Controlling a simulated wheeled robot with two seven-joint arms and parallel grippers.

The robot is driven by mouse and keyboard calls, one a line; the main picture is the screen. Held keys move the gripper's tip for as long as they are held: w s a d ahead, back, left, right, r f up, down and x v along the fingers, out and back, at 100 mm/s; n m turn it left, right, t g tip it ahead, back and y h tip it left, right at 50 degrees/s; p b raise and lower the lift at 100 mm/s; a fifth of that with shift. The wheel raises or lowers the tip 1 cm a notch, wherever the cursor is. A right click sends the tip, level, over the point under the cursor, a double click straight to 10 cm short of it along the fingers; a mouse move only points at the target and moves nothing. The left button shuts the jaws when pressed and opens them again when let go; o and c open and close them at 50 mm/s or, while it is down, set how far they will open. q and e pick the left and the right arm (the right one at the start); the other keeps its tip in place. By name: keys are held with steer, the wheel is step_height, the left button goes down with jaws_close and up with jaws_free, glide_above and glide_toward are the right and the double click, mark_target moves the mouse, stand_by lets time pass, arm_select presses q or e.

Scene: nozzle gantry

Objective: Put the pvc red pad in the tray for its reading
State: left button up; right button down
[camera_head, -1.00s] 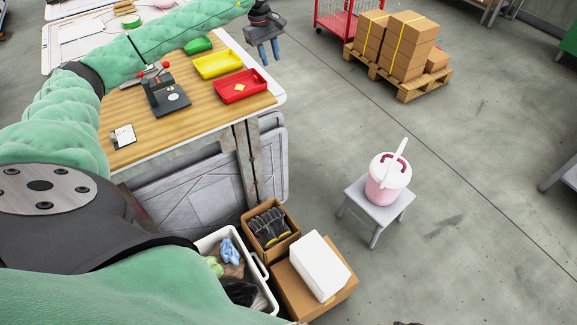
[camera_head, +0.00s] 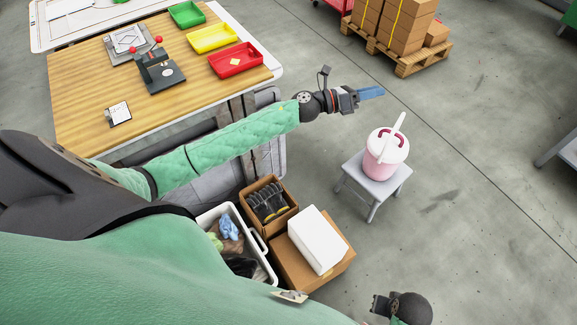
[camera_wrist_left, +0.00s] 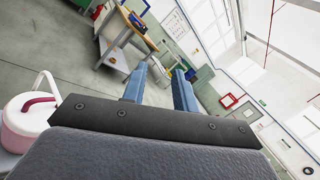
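I cannot make out a red pad in either current view. My left gripper (camera_head: 371,93) is out past the table's right edge, above the floor. Its blue fingers (camera_wrist_left: 158,92) are apart in the wrist view, with nothing between them. My right gripper is out of view; only dark right-arm parts show at the bottom.
A pink bucket (camera_head: 385,160) stands on a grey stool (camera_head: 365,185) below and right of my left gripper. Boxes and a white bin (camera_head: 262,262) sit below the table. Open floor lies to the right.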

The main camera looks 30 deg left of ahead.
arm_select(q)
steer(key=s+a+f+n+y, duration=0.3)
steer(key=s+f+n+y, duration=0.45)
steer(key=f+n, duration=0.5)
steer(key=s+a+f+n+y, duration=0.3)
steer(key=s+f+n+y, duration=0.6)
steer(key=n, duration=0.7)
steer(key=s+d+f+n+g+h, duration=0.1)
steer(key=s+f+n+g, duration=0.3)
steer(key=s, duration=0.9)
steer(key=s+d+f+n+g+h, duration=0.1)
steer(key=s+f+n+g, duration=0.4)
steer(key=s, duration=0.7)
step_height(320, 180, down, 3)
steer(key=shift+s+d+f+g, duration=0.1)
steer(key=shift+s+d+g, duration=0.3)
steer(key=shift+d+g, duration=0.65)
steer(key=shift+a, duration=0.15)
